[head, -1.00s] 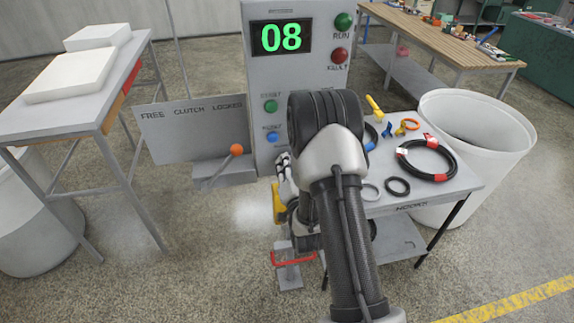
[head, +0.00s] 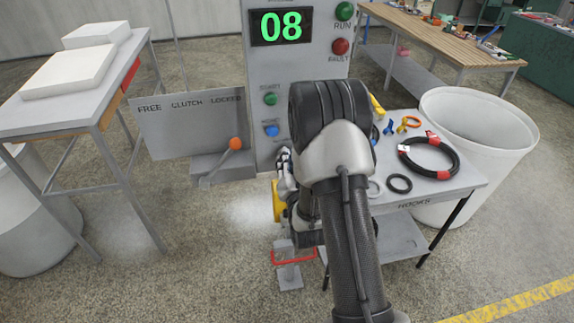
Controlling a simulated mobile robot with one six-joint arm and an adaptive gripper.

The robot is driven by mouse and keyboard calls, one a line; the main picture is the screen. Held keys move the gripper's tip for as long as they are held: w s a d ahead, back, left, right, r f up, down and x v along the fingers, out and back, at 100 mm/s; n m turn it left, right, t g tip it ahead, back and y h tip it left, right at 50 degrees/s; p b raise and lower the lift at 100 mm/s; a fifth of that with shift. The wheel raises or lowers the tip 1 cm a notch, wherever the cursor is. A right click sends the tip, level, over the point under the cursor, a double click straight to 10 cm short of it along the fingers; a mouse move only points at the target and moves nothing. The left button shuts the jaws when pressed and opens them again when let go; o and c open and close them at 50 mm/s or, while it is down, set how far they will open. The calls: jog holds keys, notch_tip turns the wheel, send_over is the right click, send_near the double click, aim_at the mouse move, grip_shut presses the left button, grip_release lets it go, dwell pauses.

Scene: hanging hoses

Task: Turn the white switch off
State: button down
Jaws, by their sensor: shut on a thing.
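The grey control cabinet (head: 262,75) stands in the middle of the head view. I cannot make out a white switch on it; my arm covers the cabinet's lower right front. My gripper (head: 284,163) is small, white and black, and partly hidden by my arm. It is at the cabinet's lower front, just below and right of the blue button (head: 271,130). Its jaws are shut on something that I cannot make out. A green START button (head: 270,99) is above the blue one.
A lever with an orange knob (head: 235,143) stands by the FREE, CLUTCH, LOCKED plate (head: 180,125). A yellow part (head: 278,203) and red bracket (head: 294,258) are below my gripper. A small table with hoses (head: 430,158) and a white bin (head: 485,125) are right.

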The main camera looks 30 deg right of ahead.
jog(key=n+b, duration=0.5)
jog(key=n, duration=0.1)
jog(key=shift+w+a+r+b, duration=0.1)
jog(key=shift+a+b, duration=0.05)
jog(key=shift+b, duration=0.25)
dwell(0.3)
jog(key=c, duration=1.6)
grip_release()
jog(key=shift+c, duration=0.2)
